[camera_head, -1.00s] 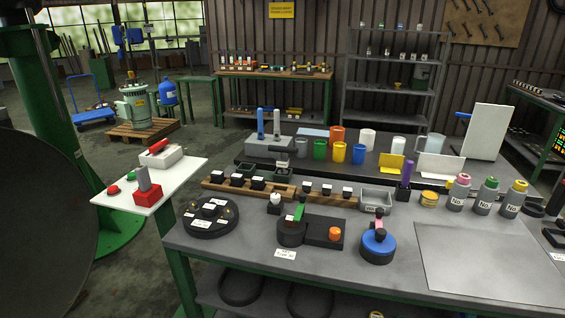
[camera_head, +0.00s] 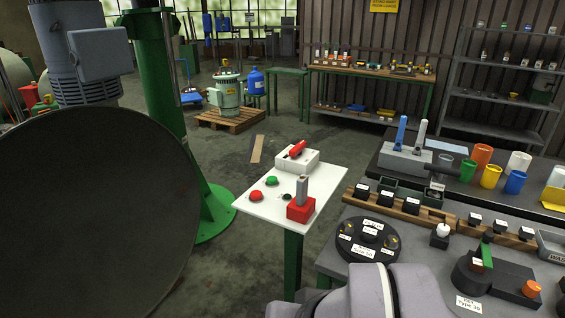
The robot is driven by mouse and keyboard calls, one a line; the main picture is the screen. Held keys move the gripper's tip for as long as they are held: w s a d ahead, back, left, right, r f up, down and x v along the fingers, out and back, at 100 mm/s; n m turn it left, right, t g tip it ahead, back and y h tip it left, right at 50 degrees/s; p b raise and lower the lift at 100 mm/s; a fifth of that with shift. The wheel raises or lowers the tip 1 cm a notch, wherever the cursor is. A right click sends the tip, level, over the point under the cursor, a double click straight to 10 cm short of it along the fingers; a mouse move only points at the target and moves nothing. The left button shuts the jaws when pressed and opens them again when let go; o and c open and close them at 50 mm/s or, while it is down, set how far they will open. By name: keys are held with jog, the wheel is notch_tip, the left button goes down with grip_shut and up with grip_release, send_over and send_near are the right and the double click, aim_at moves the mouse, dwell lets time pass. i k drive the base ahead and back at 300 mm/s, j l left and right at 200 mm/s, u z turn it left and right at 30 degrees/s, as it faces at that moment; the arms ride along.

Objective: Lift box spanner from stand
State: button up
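I cannot tell for sure which thing is the box spanner. An upright grey square-sided piece (camera_head: 302,188) stands in a red block (camera_head: 301,211) on the small white table (camera_head: 322,178). A grey stand (camera_head: 405,162) on the back bench holds an upright blue-handled tool (camera_head: 401,131) and an upright pale grey tool (camera_head: 420,134). Each of these pieces is upright in its holder. A pale grey rounded link of my arm shows at the bottom centre, over the front bench's near left corner. My gripper's fingers are not in view.
The white table also carries red (camera_head: 256,196) and green (camera_head: 271,181) buttons and a white box with a red lever (camera_head: 297,150). A black round fixture (camera_head: 368,240) and wooden block racks (camera_head: 400,206) fill the front bench's left side. Open floor lies behind the white table.

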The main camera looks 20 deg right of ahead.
aim_at(437, 184)
jog(key=i+j, duration=0.25)
jog(key=i, duration=0.3)
jog(key=i+j+z, duration=0.1)
jog(key=i, duration=0.4)
jog(key=i+j, duration=0.4)
jog(key=i+j+z, duration=0.15)
jog(key=i+j, duration=0.15)
jog(key=i, duration=0.35)
jog(key=i+l+z, duration=0.25)
jog(key=z, duration=0.25)
jog(key=i+l+z, duration=0.2)
jog(key=i+z, duration=0.15)
jog(key=z, duration=0.15)
jog(key=i+z, duration=0.3)
jog(key=z, duration=0.15)
jog(key=i+j+z, duration=0.1)
jog(key=i+z, duration=0.25)
jog(key=z, duration=0.15)
jog(key=i+j+z, duration=0.2)
jog(key=z, duration=0.3)
jog(key=i+j+z, duration=0.35)
jog(key=z, duration=0.15)
jog(key=i+j+z, duration=0.2)
jog(key=j+z, duration=0.25)
jog(key=i+j+z, duration=0.15)
jog(key=i+z, duration=0.15)
jog(key=z, duration=0.15)
jog(key=i+j+z, duration=0.2)
jog(key=z, duration=0.2)
